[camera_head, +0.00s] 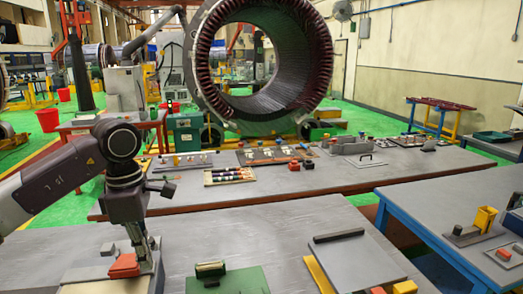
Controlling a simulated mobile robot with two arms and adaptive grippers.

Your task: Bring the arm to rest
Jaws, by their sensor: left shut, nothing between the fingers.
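My left arm comes in from the left, and its gripper (147,260) points down over the near grey table. The gripper is shut with nothing held. A red-orange block (123,266) sits on a grey plate just to the left of the fingers. I cannot tell whether the fingertips touch the plate. My right gripper is not in view.
A green plate (232,280) with a small dark part and a grey board (360,262) with a black bar lie on the near table. A longer table (330,178) behind holds tools and trays. A blue-framed table (440,205) stands right. A large stator ring (209,75) stands behind.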

